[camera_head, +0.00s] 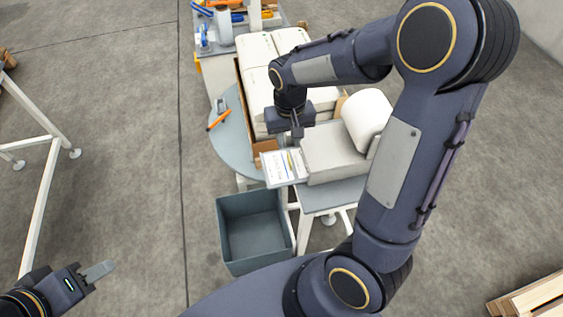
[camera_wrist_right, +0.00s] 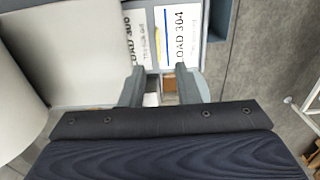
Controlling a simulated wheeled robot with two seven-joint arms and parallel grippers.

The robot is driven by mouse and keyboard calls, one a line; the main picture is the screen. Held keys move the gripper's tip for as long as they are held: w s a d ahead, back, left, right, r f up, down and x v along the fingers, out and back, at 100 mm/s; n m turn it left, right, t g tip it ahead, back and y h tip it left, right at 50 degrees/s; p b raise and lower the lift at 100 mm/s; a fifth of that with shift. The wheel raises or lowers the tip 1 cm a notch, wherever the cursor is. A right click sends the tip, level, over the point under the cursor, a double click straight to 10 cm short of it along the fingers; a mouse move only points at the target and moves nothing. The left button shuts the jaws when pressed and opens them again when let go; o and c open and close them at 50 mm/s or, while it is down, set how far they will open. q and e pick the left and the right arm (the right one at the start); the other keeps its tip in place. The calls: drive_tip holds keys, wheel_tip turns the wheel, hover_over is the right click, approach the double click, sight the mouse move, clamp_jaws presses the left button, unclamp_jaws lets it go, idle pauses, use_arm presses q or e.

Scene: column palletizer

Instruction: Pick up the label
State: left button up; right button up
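A white label (camera_wrist_right: 178,38) printed "LOAD 304", with a blue and a yellow stripe, lies flat in the right wrist view, just beyond the fingertips. In the head view the labels (camera_head: 274,167) show small on the near edge of the printer stand. My right gripper (camera_wrist_right: 160,72) is open and empty, its two fingers apart. It also shows in the head view (camera_head: 297,132), above and behind the labels. My left gripper (camera_head: 98,271) is far off at the lower left, empty; its fingers overlap in view.
A grey printer-like box (camera_head: 332,152) and a white roll (camera_head: 368,121) stand right of the labels. A blue-grey open bin (camera_head: 225,238) sits on the floor below. A round grey table (camera_head: 228,148) with an orange-handled tool (camera_head: 219,120) and white sacks (camera_head: 257,88) lie behind.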

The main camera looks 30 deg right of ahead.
drive_tip(key=p, duration=0.1)
hover_over(278, 164)
drive_tip(key=s+d, duration=0.2)
drive_tip(key=d, duration=0.1)
wheel_tip(278, 164, down, 6)
drive_tip(key=shift+w+r, duration=0.15)
drive_tip(key=shift+a+f, duration=0.1)
drive_tip(key=shift+f, duration=0.45)
clamp_jaws()
